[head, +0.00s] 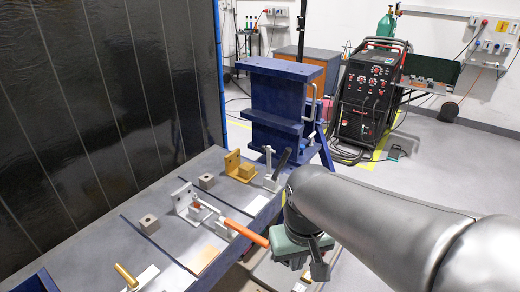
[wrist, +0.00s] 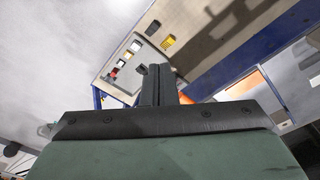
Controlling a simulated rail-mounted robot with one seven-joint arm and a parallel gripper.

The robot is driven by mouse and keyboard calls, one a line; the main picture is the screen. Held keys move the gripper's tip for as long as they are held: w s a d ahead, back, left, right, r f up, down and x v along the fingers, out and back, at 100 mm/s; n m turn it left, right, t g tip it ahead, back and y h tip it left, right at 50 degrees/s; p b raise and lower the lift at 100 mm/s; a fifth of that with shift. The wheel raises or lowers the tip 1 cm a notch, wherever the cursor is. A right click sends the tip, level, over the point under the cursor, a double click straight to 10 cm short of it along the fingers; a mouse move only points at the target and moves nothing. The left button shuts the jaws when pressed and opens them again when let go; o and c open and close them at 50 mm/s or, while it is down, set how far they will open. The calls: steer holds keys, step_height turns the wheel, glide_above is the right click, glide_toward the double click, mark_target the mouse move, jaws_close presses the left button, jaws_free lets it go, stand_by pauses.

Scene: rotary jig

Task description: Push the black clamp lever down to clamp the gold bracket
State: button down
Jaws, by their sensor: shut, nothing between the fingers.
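The gold bracket (head: 232,163) stands upright on the bench beside a gold block. The clamp (head: 270,183) sits just right of it, with its black lever (head: 283,158) raised and tilted up to the right. My gripper (head: 318,262) hangs in front and to the right of the lever, beyond the bench's front edge, apart from the lever and bracket. In the wrist view my gripper's dark fingers (wrist: 158,84) are together with nothing between them. I cannot make out the black lever or gold bracket in the wrist view.
A grey bracket (head: 184,197) and a clamp with an orange lever (head: 245,232) sit nearer on the bench. A dark panel (head: 110,90) walls the bench's left side. A blue stand (head: 278,110) rises behind.

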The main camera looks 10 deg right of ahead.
steer(key=w+d+f+g+h+b, duration=0.1)
steer(key=w+d+f+h+b, duration=0.15)
steer(key=w, duration=0.65)
steer(key=w+d+f+h+b, duration=0.2)
steer(key=w+d+b, duration=0.15)
steer(key=w, duration=0.55)
steer(key=m+t+h+b, duration=0.1)
steer(key=t+h+b, duration=0.2)
steer(key=h+b, duration=0.55)
glide_toward(282, 163)
steer(key=w+a+h+p, duration=0.2)
steer(key=a+p, duration=0.1)
steer(key=a, duration=0.1)
steer(key=r+p+x, duration=0.1)
steer(key=r+x, duration=0.1)
steer(key=x, duration=0.7)
steer(key=shift+d+f+p, duration=0.3)
steer(key=shift+d+f, duration=0.2)
steer(key=shift+d, duration=0.15)
steer(key=shift+s+f+b, duration=0.1)
steer(key=shift+s+b, duration=0.1)
steer(key=shift+b, duration=0.15)
